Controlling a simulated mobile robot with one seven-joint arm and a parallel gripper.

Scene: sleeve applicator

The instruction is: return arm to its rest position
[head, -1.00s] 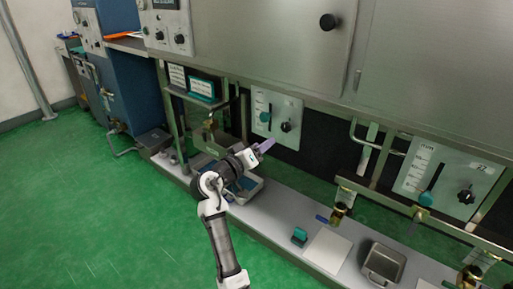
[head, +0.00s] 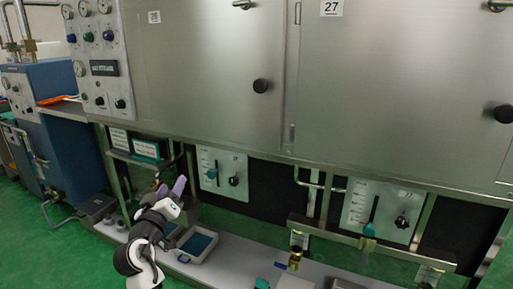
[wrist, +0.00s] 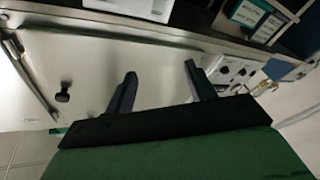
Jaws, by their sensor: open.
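My gripper (head: 171,187) is at the lower left in the head view, with purple fingers pointing up. It is in front of the lower left part of the machine, above the grey ledge. In the wrist view its two dark fingers (wrist: 158,85) stand well apart, with nothing between them. My white and black arm reaches up from the bottom edge of the head view.
A steel cabinet (head: 210,70) with black knobs fills the back. Below it are slider panels (head: 222,172) and metal rails. A grey tray with a blue inside (head: 197,243) sits on the ledge beside my arm. A blue machine (head: 65,135) stands left. Green floor (head: 70,265) is open at front left.

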